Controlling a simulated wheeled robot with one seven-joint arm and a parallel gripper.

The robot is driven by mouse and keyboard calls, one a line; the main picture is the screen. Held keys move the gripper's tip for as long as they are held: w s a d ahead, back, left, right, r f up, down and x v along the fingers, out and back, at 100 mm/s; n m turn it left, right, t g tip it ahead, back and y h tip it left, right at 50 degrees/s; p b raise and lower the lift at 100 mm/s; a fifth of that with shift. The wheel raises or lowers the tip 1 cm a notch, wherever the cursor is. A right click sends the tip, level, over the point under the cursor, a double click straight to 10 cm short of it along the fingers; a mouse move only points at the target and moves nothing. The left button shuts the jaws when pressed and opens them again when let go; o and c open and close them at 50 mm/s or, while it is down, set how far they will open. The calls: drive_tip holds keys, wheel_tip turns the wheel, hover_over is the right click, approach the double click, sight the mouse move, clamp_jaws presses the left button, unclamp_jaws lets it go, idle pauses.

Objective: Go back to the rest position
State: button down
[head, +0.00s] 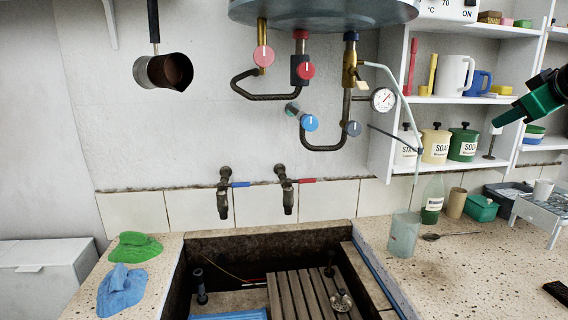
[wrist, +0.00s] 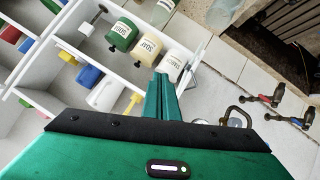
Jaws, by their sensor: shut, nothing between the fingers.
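My gripper (head: 506,117) is at the right edge of the head view, in front of the wall shelves (head: 392,135). It is raised above the right-hand counter and points left. In the wrist view the green fingers (wrist: 160,92) are together, with nothing held between them. Most of my arm lies outside the head view.
The shelves hold mugs and lidded canisters, including a green one (head: 463,143). Below, a bottle (head: 432,200), a clear beaker (head: 403,234) and a small rack (head: 545,210) stand on the counter. The stone trough (head: 250,243) lies left of them. A boiler (head: 320,12) hangs above.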

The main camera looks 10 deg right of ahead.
drive_tip(key=s+a+f+m+g, duration=0.3)
drive_tip(key=s+f, duration=0.5)
drive_tip(key=f, duration=0.3)
drive_tip(key=s+a+f+m+g+y, duration=0.1)
drive_tip(key=s+a+f+m+g, duration=0.2)
drive_tip(key=s+a+f, duration=0.4)
drive_tip(key=s+a+f+m+g+y, duration=0.1)
drive_tip(key=s+a+f+m+g, duration=0.3)
drive_tip(key=s+f, duration=0.7)
wheel_tip(320, 180, down, 4)
drive_tip(key=shift+s+a+f+g, duration=0.15)
drive_tip(key=shift+s+a+g, duration=0.05)
drive_tip(key=shift+a+g, duration=0.65)
